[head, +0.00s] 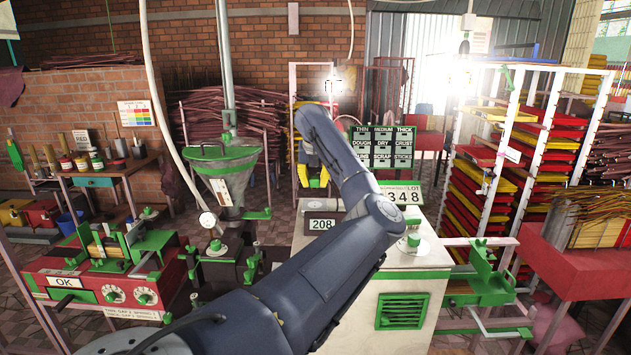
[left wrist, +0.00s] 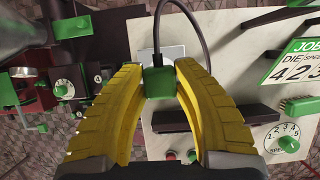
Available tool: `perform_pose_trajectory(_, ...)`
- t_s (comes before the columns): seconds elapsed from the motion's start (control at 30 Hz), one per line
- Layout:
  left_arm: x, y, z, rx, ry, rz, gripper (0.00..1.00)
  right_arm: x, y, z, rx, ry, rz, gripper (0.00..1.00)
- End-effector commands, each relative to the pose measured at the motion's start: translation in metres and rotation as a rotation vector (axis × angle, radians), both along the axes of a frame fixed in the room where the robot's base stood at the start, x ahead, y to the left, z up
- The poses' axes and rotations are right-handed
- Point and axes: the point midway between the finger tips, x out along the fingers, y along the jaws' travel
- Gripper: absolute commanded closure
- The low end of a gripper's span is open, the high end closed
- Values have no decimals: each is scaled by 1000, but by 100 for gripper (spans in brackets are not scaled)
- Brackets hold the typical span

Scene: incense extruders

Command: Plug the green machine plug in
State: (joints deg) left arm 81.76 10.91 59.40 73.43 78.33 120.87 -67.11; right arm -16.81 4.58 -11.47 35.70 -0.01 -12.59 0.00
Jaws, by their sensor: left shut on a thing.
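The green machine plug (left wrist: 158,83) is a small green block with a dark cable (left wrist: 204,38) that rises from it and arcs over to the right. In the left wrist view my left gripper (left wrist: 160,85) has its two yellow fingers shut on the plug's sides. A pale grey plate (left wrist: 172,52) shows just behind the plug on the light machine panel (left wrist: 230,60). I cannot tell whether the plug touches it. My right gripper is not in view.
A dark bar (left wrist: 172,121) sits nearer. A green-rimmed hopper (head: 222,170) stands left of my arm, and a tray rack (head: 500,150) stands right.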

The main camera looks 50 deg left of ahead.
Motion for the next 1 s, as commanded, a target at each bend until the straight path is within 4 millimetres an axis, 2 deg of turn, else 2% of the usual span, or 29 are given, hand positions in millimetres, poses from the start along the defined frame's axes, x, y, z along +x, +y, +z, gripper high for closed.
perform_pose_trajectory(0.3,0,0,-14,0,3,1,96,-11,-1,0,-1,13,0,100)
perform_pose_trajectory(0.7,0,0,-43,1,2,0,96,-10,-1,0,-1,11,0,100)
perform_pose_trajectory(1.0,0,0,-55,1,1,0,96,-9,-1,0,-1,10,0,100)
